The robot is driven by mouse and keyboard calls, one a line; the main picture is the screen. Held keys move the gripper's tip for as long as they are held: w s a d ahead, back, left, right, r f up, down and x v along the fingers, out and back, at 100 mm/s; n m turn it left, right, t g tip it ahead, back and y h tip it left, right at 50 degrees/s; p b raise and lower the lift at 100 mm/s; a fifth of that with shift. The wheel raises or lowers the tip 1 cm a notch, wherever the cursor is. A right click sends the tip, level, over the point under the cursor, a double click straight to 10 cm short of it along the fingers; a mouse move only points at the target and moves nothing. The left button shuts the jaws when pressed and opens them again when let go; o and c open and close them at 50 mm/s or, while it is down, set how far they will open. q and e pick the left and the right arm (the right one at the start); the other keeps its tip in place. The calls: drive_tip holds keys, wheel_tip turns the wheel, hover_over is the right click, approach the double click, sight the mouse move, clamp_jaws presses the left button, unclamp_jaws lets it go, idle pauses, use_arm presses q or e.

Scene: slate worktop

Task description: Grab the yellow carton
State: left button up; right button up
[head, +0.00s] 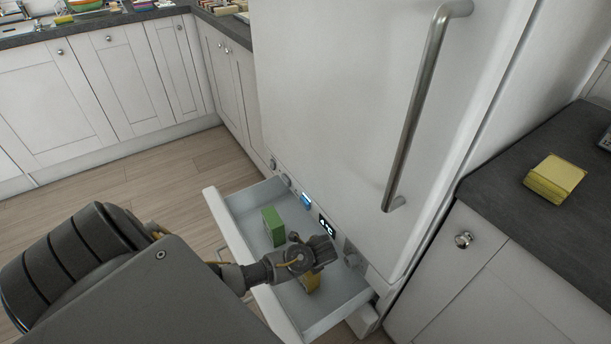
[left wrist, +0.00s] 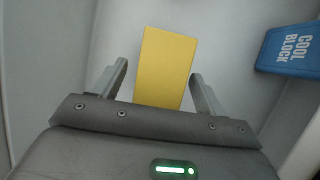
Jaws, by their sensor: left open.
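The yellow carton (left wrist: 166,68) lies in the open drawer, and in the left wrist view it sits between and just beyond the fingers of my left gripper (left wrist: 159,88). The fingers are spread, one on each side, with a gap to the carton. In the head view my left gripper (head: 318,262) is over the drawer, and only part of the yellow carton (head: 311,282) shows beneath it. The fingertips are hard to make out there. My right gripper is in neither view.
The open white drawer (head: 216,212) of the fridge also holds a green carton (head: 273,227). A blue cool block (left wrist: 291,50) lies to the right in the left wrist view. A yellow block-shaped item (head: 555,180) sits on the dark worktop (head: 520,218) at right. The fridge handle (head: 418,100) juts out above.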

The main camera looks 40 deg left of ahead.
use_arm(q)
drive_tip(key=shift+f, duration=0.25)
idle(0.6)
clamp_jaws()
idle(0.4)
